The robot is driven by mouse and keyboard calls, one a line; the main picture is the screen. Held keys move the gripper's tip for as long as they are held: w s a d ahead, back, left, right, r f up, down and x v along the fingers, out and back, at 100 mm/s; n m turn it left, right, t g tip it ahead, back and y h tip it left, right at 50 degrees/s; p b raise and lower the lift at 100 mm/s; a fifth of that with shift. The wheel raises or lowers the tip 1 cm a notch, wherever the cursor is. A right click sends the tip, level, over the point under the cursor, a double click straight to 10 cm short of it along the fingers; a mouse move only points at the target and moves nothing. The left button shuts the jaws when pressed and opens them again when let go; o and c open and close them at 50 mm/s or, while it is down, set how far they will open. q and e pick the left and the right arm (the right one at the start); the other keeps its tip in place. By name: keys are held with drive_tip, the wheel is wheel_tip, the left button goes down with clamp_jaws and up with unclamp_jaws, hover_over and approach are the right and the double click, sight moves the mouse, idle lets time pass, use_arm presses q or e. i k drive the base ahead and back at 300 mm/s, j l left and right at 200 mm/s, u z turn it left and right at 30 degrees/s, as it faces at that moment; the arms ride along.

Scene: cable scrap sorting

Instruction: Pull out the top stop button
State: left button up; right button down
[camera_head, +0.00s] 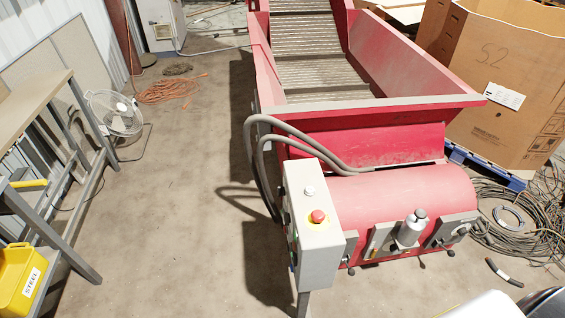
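The top stop button (318,216) is a red mushroom head on a yellow base. It sits on the top face of a grey control box (320,242), at the left front corner of a red machine. A small white round button or lamp (309,190) is behind it on the same face. More small buttons show on the box's left side, partly at a steep angle. Neither gripper shows in view. A white and black part, seemingly of my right arm, shows at the bottom right edge. Nothing touches the stop button.
The red conveyor hopper (375,140) stands behind the box, with grey hoses (300,140) looping from the box. A cardboard box (500,80) and tangled cables (515,220) lie to the right. A bench, fan (116,113) and yellow bin (18,280) are left. Floor between is clear.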

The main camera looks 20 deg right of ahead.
sight(317, 215)
drive_tip(key=z, duration=0.85)
